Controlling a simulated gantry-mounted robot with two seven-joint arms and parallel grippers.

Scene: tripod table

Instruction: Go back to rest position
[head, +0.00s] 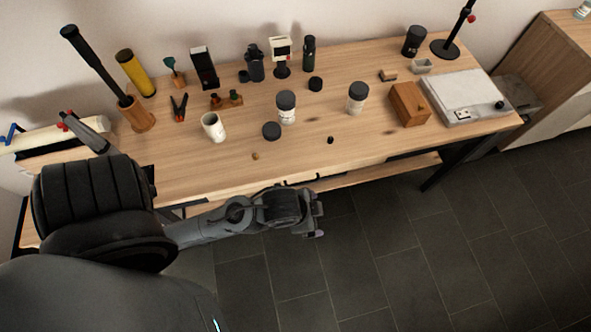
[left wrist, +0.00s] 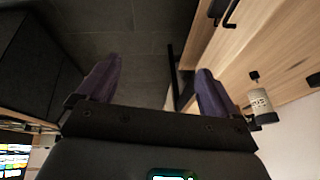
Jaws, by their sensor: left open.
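My left gripper (head: 318,215) is in front of the table's front edge in the head view, over the dark floor. In the left wrist view its two purple-grey fingers (left wrist: 160,90) stand wide apart with nothing between them but floor. The wooden table (head: 200,175) lies beyond the gripper, and it also shows at the right of the left wrist view (left wrist: 285,45). My right gripper is not in either view.
White jars with dark lids (head: 286,108) (head: 357,97), a white cup (head: 212,127) and a wooden box (head: 409,104) stand on the table. A white device (head: 466,96) sits at the right end. Tiled floor (head: 400,250) in front is clear.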

